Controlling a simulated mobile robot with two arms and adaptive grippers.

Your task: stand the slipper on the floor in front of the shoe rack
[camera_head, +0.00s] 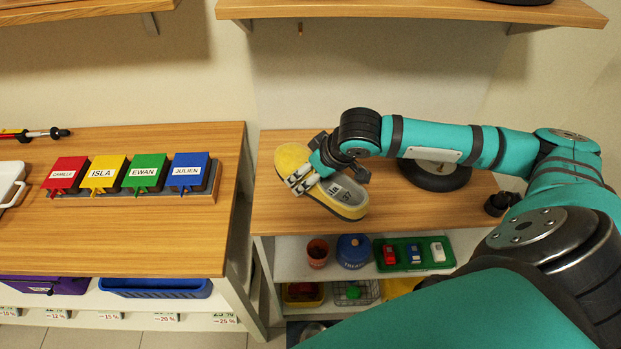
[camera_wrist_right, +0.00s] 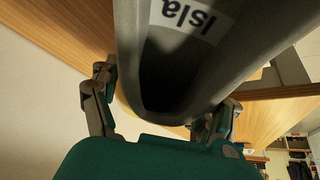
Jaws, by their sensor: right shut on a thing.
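The slipper (camera_head: 345,203) is yellow outside with a grey insole marked "37" and a name label. My right gripper (camera_head: 303,180) is shut on it around its middle, at the left part of the right-hand wooden top; I cannot tell whether it touches the top. In the right wrist view the slipper's grey inside (camera_wrist_right: 170,75) with an upside-down "Isla" label fills the middle, with the gripper's fingers (camera_wrist_right: 160,115) on both sides. The shelved unit (camera_head: 262,258) is below the slipper; I cannot tell whether it is the shoe rack. My left gripper is not in view.
The shelf below holds a terracotta pot (camera_head: 318,253), a blue pot (camera_head: 353,250) and a green tray (camera_head: 413,254) with small cars. Named coloured boxes (camera_head: 147,173) stand on the left bench. Wall shelves (camera_head: 400,12) hang above. A little tiled floor (camera_head: 110,338) shows at bottom left.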

